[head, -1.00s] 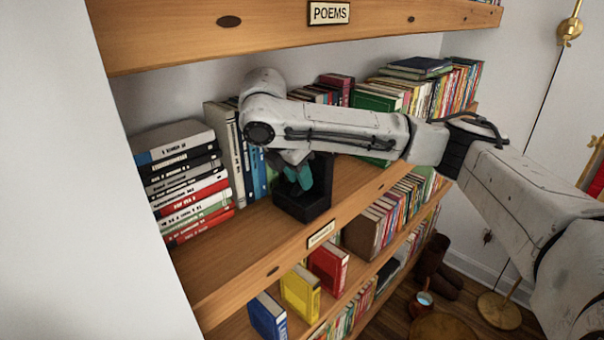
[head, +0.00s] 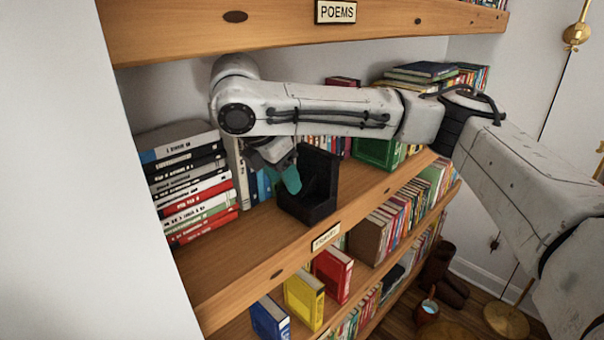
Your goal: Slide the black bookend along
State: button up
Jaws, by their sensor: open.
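The black bookend (head: 318,185) stands upright on the middle wooden shelf (head: 225,262), its base near the front edge. My gripper (head: 286,172), with teal fingertips, is just left of the bookend's upright plate, above the left part of its base. It is open, and I see nothing held in it. From this angle I cannot tell whether the fingers touch the bookend. My arm crosses in front of the books behind and hides part of the row.
A stack of flat books (head: 188,180) lies at the left of the shelf. Upright books and a green book (head: 378,152) stand behind and right. The POEMS shelf (head: 290,28) is close above my arm. Bare shelf lies front left of the bookend.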

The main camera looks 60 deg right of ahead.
jog(key=w+a, duration=0.1)
jog(key=a, duration=0.5)
jog(key=shift+w+a+b, duration=0.25)
jog(key=shift+a+b, duration=0.15)
jog(key=shift+b, duration=0.05)
jog(key=shift+s, duration=0.1)
